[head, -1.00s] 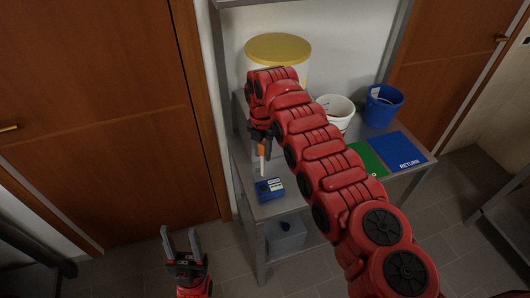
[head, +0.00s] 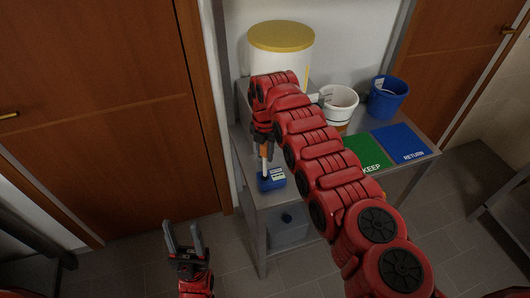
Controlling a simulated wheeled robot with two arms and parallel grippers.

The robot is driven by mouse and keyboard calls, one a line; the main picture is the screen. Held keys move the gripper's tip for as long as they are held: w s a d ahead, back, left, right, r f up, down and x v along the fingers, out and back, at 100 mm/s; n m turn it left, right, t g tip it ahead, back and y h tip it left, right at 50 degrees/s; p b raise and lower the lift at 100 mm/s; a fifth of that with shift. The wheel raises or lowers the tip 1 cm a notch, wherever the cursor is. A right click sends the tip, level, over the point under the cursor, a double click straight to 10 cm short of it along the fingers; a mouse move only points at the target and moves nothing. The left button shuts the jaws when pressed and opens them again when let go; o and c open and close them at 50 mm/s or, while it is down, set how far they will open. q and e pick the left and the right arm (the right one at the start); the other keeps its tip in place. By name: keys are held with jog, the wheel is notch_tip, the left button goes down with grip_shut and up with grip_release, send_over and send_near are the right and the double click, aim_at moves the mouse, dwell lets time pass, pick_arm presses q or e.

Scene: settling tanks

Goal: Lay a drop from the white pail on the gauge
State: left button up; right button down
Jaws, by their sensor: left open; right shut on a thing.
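The white pail (head: 340,112) stands on the bench behind my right arm. The gauge (head: 271,183), a small blue box with a pale label, sits near the bench's front left end. My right gripper (head: 263,143) is shut on a dropper (head: 264,153) with an orange upper part and a pale stem. The dropper points down, its tip at the top of the gauge in the picture. I cannot tell whether it touches, nor see any drop. My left gripper (head: 184,238) is open and empty, low in front, away from the bench.
A blue pail (head: 389,103) stands right of the white pail. A large white drum with a yellow lid (head: 281,37) stands at the back. A green KEEP mat (head: 365,153) and a blue RETURN mat (head: 402,142) lie on the bench's right part. My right arm hides the bench's middle.

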aim_at(265, 145)
jog(key=shift+f, duration=0.15)
dwell(0.4)
jog(key=shift+s+f+b, duration=0.1)
jog(key=shift+f+b, duration=0.2)
jog(key=shift+b, duration=1.2)
dwell(0.9)
jog(key=shift+r, duration=0.15)
dwell(0.4)
jog(key=shift+r, duration=2.15)
jog(key=shift+r+p, duration=0.45)
jog(key=shift+r, duration=0.8)
